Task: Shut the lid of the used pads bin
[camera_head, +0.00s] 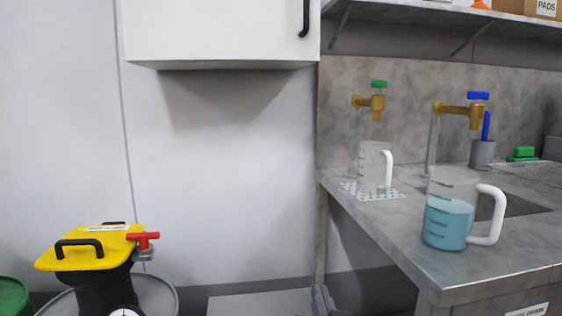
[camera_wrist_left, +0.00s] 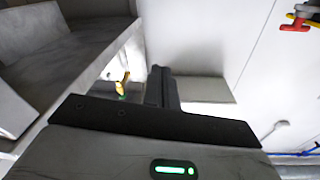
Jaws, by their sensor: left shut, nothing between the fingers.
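A flat pale panel (camera_head: 260,303) stands against the wall at the bottom middle of the head view. It looks like the raised lid of the used pads bin, but no label shows. It also shows in the left wrist view (camera_wrist_left: 208,90), just beyond my fingers. My left gripper (camera_head: 322,300) is at the bottom edge of the head view, right of the panel. In the wrist view its dark fingers (camera_wrist_left: 161,88) are shut and empty, overlapping the panel's near end. I cannot tell whether they touch it. The bin's body is mostly hidden. My right gripper is not in view.
A grey counter (camera_head: 400,225) on the right holds an empty jug (camera_head: 373,168) and a jug of blue liquid (camera_head: 446,222). A yellow-topped black unit (camera_head: 90,252) with a red tap (camera_head: 143,239) is at lower left. A white cabinet (camera_head: 220,30) hangs above.

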